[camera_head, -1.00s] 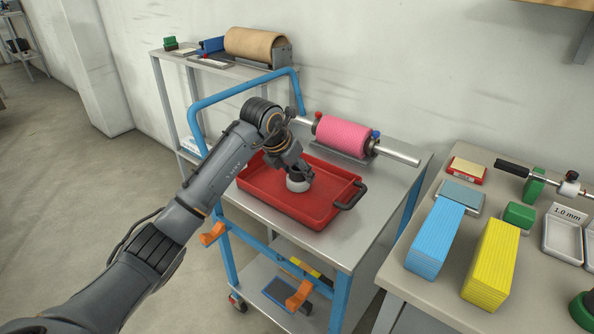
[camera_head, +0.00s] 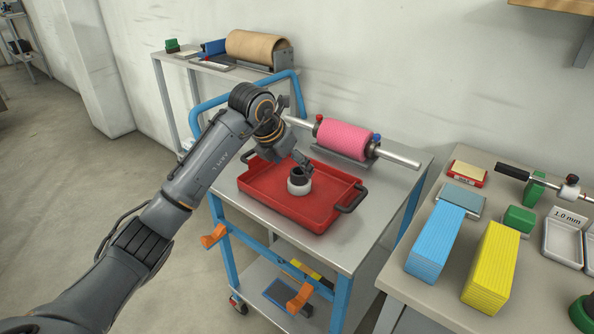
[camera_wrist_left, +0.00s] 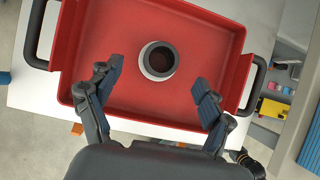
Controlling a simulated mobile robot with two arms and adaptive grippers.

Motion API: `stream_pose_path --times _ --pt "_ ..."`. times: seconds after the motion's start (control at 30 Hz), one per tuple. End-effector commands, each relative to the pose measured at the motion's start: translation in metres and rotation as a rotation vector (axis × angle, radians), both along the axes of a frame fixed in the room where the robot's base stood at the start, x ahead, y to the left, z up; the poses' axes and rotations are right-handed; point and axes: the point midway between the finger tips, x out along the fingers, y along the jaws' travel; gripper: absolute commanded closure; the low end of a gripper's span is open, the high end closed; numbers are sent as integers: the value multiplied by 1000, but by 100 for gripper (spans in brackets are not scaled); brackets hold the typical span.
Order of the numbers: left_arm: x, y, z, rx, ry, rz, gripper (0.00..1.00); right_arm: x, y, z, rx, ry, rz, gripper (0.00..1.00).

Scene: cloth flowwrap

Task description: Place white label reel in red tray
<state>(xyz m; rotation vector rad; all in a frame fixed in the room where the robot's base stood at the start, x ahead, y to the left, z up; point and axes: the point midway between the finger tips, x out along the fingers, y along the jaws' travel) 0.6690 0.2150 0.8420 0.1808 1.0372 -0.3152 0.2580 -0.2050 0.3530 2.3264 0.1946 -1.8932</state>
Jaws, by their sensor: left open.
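The white label reel (camera_head: 299,187) stands in the red tray (camera_head: 325,213), near the middle of its floor, with its dark hollow core facing up. In the left wrist view the reel (camera_wrist_left: 146,61) sits apart from the tray walls, and the red tray (camera_wrist_left: 100,32) shows both dark handles. My left gripper (camera_head: 300,163) is above and just behind the reel in the head view. In the left wrist view its fingers (camera_wrist_left: 158,83) are spread wide, empty and clear of the reel. My right gripper is in neither view.
The tray rests on a blue-framed cart (camera_head: 345,247). A pink roll (camera_head: 343,138) on a metal shaft lies behind the tray. A bench at right holds blue (camera_head: 435,240) and yellow stacks (camera_head: 491,265). A brown roll (camera_head: 254,46) sits on the rear shelf.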

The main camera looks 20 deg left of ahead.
Motion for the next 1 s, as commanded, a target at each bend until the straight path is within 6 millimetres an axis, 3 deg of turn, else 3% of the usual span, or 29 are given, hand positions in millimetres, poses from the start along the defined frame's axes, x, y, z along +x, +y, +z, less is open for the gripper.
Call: stream_pose_path --times 0.1,0.33,0.9,1.0 --pt "-12 5 26 1 -5 -1 20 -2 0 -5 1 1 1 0" --pt "-29 11 55 0 -2 1 20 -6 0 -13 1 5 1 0" --pt "-34 12 61 0 1 -1 20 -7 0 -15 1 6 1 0" --pt "-34 4 58 -22 -5 -19 20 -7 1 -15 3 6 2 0"
